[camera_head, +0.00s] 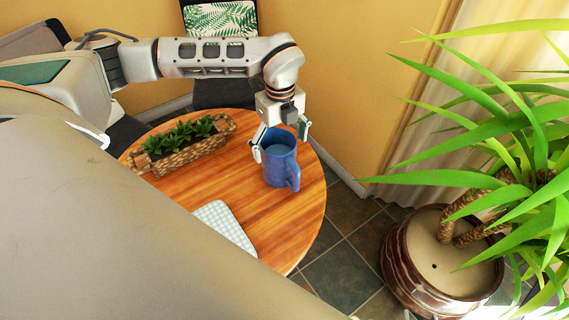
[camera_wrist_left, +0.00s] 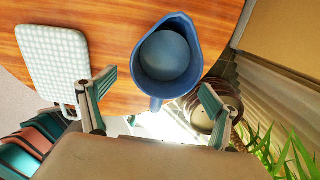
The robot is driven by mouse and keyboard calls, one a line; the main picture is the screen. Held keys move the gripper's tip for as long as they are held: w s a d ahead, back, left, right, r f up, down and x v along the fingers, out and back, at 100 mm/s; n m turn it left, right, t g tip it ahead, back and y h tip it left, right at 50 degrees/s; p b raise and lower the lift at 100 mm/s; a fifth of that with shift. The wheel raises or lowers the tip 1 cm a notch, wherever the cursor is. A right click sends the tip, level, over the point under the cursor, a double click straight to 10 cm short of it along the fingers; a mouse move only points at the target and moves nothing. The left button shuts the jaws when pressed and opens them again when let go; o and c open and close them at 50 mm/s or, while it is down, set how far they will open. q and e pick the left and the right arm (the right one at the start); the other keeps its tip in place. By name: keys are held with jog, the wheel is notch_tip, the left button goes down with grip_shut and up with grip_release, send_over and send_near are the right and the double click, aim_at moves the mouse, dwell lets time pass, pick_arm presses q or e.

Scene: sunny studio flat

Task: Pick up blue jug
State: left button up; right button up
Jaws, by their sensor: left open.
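The blue jug (camera_head: 281,168) stands upright on the round wooden table (camera_head: 290,230), near its right edge. Its handle points to the front right in the head view. My left gripper (camera_head: 281,142) is open, with its fingers above and around the jug's rim. In the left wrist view the jug (camera_wrist_left: 168,58) shows its open top, with the handle towards the gripper. The open fingers of the left gripper (camera_wrist_left: 156,95) lie either side of the handle end, and I cannot tell whether they touch the jug. My right gripper is not in view.
A planter with small green plants (camera_head: 185,145) stands on the table left of the jug. A pale checked flat object (camera_head: 225,225) lies at the table's front. A large potted plant (camera_head: 440,260) stands on the floor at right. Chairs stand behind the table.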

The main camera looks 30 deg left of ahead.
aim_at(280, 169)
pick_arm(q)
jog(key=f, duration=0.5)
jog(key=shift+w, duration=0.3)
jog(key=c, duration=2)
jog(key=shift+r, duration=0.1)
jog(key=shift+c, duration=0.9)
